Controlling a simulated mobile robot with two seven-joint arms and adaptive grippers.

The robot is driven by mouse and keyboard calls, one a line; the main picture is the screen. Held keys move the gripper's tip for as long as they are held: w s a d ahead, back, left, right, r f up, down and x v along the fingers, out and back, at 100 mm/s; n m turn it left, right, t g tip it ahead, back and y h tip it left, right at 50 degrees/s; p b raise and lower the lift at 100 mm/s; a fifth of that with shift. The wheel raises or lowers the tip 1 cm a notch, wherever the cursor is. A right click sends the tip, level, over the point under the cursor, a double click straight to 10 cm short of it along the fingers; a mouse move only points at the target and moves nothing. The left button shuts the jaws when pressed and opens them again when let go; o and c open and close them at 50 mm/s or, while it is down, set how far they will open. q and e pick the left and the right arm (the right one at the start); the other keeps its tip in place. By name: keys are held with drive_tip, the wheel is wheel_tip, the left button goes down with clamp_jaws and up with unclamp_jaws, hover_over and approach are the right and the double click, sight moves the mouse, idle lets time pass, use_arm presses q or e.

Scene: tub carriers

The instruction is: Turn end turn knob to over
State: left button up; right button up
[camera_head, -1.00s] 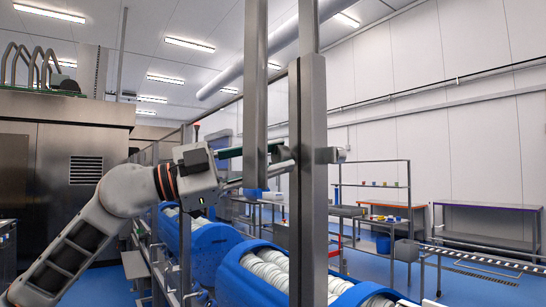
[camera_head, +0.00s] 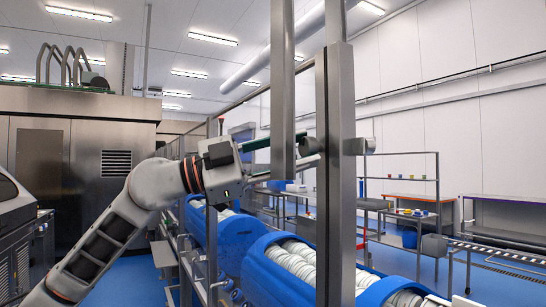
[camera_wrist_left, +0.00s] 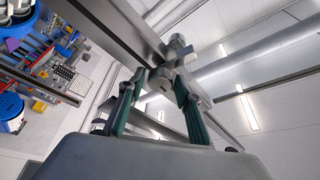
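A grey round turn knob (camera_head: 308,146) sits on a steel post (camera_head: 335,190) in the head view, and a second round end (camera_head: 360,146) shows on the post's right side. In the left wrist view the knob (camera_wrist_left: 160,81) is between the fingertips. My left gripper (camera_head: 309,147) is level with the knob, with one finger above it and one below. Its fingers are apart and close to the knob; I cannot tell whether they touch it. No lettering is readable on the knob. My right gripper is not in view.
Blue tubs (camera_head: 285,268) with white rolls inside stand below and behind the post. A large steel cabinet (camera_head: 80,150) is at the left. Shelves and tables (camera_head: 410,215) stand at the back right. Blue floor between them is open.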

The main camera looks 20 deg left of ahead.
use_arm(q)
drive_tip(key=v, duration=1.1)
drive_tip(key=shift+a, duration=0.15)
drive_tip(key=shift+s, duration=0.1)
